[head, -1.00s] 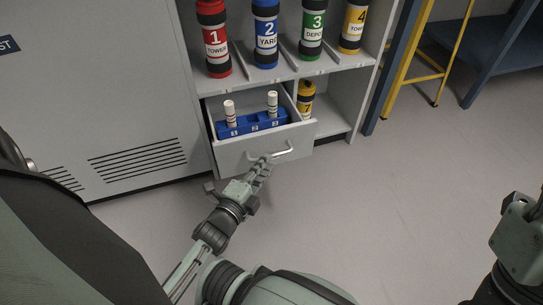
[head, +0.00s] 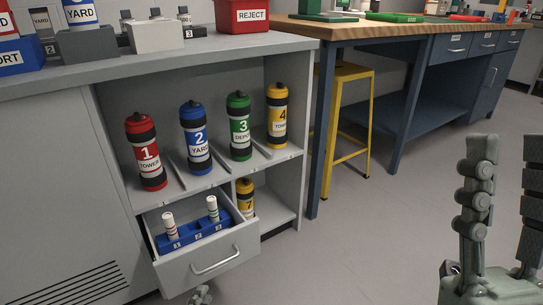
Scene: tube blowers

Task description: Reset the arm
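My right gripper (head: 508,165) is raised at the right edge in the head view. Its two fingers point up, apart, with nothing between them. Only a small part of my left gripper (head: 200,296) shows at the bottom edge, below the open drawer's handle (head: 216,263) and apart from it. Whether its fingers are open or shut is hidden. The grey drawer (head: 240,240) stands pulled out of the cabinet and holds a blue rack (head: 190,238) with two white tubes, one on the left (head: 170,228) and one on the right (head: 212,210).
Red 1 (head: 146,152), blue 2 (head: 196,138), green 3 (head: 239,126) and yellow 4 (head: 277,115) bottles stand on the shelf. Yellow bottle 7 (head: 245,198) is below. A red REJECT bin (head: 243,15) is on top. A yellow stool (head: 346,120) stands under the bench (head: 400,35). Floor before it is clear.

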